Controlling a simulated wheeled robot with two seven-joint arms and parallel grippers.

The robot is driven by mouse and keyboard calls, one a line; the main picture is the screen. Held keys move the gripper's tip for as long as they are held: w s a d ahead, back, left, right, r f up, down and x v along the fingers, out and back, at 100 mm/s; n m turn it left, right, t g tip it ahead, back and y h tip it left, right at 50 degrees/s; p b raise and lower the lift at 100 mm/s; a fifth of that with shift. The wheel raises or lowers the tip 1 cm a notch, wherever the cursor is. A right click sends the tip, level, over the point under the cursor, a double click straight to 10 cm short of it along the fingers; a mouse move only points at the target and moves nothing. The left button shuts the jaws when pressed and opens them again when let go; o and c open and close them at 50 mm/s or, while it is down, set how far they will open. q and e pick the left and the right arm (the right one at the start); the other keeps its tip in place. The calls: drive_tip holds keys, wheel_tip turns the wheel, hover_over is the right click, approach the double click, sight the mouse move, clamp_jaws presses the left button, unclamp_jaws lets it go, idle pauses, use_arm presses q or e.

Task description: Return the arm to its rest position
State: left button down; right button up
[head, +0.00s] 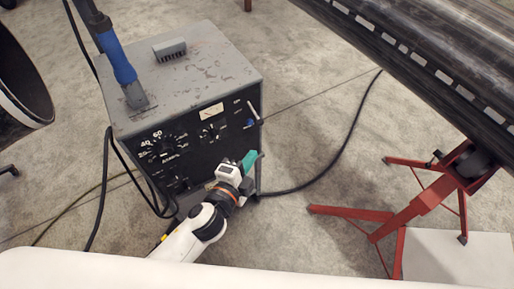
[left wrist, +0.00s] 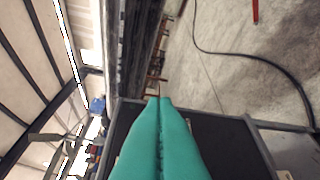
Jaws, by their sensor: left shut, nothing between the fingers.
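My left gripper (head: 252,158) has teal fingers and is in front of the lower right part of the welding machine's dark front panel in the head view. In the left wrist view its fingers (left wrist: 160,102) lie together, shut, with nothing between them. The white left arm comes in from the bottom of the head view. The grey welding machine (head: 215,78) has dials, a meter and a small lever on its front. I cannot tell whether the gripper touches it. My right gripper is not in view.
A large dark pipe (head: 425,50) crosses the upper right, above a red stand (head: 405,210). A blue-handled tool (head: 118,62) stands on the machine. A black cable (head: 335,160) runs over the concrete floor (head: 300,100). A dark round opening (head: 22,85) is at the left edge.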

use_arm(q)
drive_tip(key=shift+v, duration=0.8)
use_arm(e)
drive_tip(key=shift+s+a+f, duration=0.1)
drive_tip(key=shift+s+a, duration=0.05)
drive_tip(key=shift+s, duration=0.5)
use_arm(q)
drive_tip(key=shift+w, duration=0.1)
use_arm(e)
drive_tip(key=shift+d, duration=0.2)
